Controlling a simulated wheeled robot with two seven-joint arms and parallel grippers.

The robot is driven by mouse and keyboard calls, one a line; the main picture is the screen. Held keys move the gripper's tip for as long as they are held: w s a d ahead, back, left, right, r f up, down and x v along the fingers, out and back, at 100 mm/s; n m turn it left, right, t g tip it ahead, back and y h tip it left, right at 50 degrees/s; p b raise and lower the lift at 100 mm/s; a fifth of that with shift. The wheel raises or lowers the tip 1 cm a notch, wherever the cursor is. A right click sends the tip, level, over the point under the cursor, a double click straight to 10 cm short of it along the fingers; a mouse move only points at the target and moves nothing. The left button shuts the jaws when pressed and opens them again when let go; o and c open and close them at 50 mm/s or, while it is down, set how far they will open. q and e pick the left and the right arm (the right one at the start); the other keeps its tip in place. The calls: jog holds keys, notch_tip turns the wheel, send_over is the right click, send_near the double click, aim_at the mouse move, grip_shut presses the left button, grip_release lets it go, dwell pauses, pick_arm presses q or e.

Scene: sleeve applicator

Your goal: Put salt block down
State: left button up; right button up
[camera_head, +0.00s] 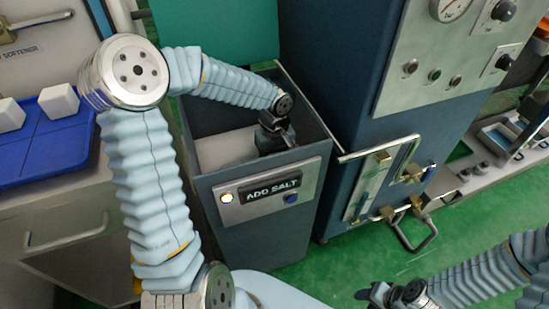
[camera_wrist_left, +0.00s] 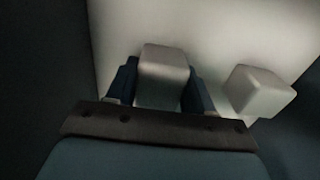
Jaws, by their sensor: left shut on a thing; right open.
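A pale salt block (camera_wrist_left: 165,72) is between the two dark fingers of my left gripper (camera_wrist_left: 160,85) in the left wrist view, and the gripper is shut on it. In the head view my left gripper (camera_head: 274,135) reaches down inside the open blue-grey bin marked "ADD SALT" (camera_head: 262,240); the held block is hidden there. A second salt block (camera_wrist_left: 260,92) lies to the right of the gripper on the white surface (camera_wrist_left: 225,30) in the bin. Whether the held block touches that surface, I cannot tell. My right gripper (camera_head: 372,294) is open, low at the right, partly shown.
More white blocks (camera_head: 58,101) sit on a blue tray (camera_head: 45,150) at the left. A blue cabinet with a gauge and a metal handle (camera_head: 380,148) stands close to the bin's right side. The bin walls surround my left gripper. Green floor (camera_head: 335,265) is clear in front.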

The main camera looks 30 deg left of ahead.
pick_arm(q)
jog(key=shift+f, duration=0.1)
jog(key=o, duration=1.3)
jog(key=shift+o, duration=0.2)
notch_tip(320, 180, up, 12)
jog(key=shift+p, duration=0.45)
